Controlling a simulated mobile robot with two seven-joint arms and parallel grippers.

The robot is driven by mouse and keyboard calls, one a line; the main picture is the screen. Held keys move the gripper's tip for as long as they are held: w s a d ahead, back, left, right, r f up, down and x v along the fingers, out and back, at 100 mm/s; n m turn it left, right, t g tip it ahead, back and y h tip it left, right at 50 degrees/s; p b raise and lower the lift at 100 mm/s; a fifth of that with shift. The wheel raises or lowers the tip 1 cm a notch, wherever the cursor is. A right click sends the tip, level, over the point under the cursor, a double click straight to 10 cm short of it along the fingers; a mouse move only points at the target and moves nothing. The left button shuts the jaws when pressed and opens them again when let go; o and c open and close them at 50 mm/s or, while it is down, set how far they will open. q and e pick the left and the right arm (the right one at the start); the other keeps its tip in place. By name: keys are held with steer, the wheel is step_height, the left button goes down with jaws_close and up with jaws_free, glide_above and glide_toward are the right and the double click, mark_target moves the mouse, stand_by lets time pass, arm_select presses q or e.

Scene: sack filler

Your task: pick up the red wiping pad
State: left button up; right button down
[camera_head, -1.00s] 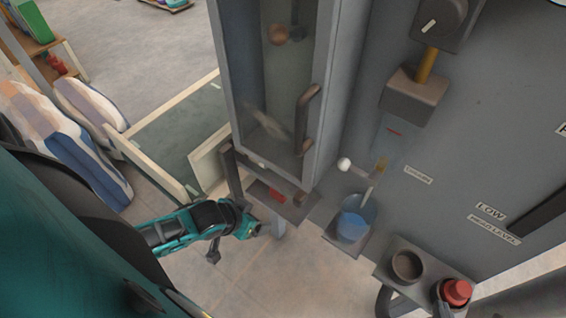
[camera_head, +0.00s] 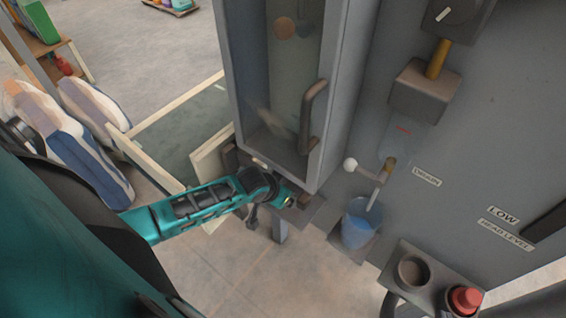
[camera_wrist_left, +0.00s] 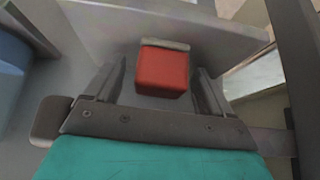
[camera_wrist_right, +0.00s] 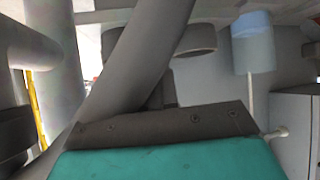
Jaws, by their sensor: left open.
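The red wiping pad (camera_wrist_left: 162,72) is a small red block with a pale grey strip along its far edge. In the left wrist view it sits between the two spread fingers of my left gripper (camera_wrist_left: 162,84), with a gap on each side. In the head view my left gripper (camera_head: 287,195) is at the small shelf (camera_head: 312,212) under the cabinet and largely covers the pad. My right gripper (camera_wrist_right: 160,90) is partly hidden behind a dark slanting bar in the right wrist view, and its jaw state is unclear.
The glazed cabinet (camera_head: 340,100) with its handle (camera_head: 308,115) stands directly above the shelf. A blue cup (camera_head: 358,228) is to the right of the shelf. A holder with a round cup (camera_head: 411,270) and a red knob (camera_head: 465,299) is further right.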

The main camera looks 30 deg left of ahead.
arm_select(q)
steer(key=shift+w+f, duration=0.1)
steer(key=c, duration=1.1)
steer(key=shift+o, duration=0.2)
steer(key=shift+r, duration=0.45)
steer(key=shift+r+p, duration=0.35)
steer(key=shift+r, duration=0.15)
steer(key=s+a+p, duration=0.1)
steer(key=s, duration=1.7)
steer(key=shift+a+f+p, duration=0.2)
steer(key=shift+p, duration=0.15)
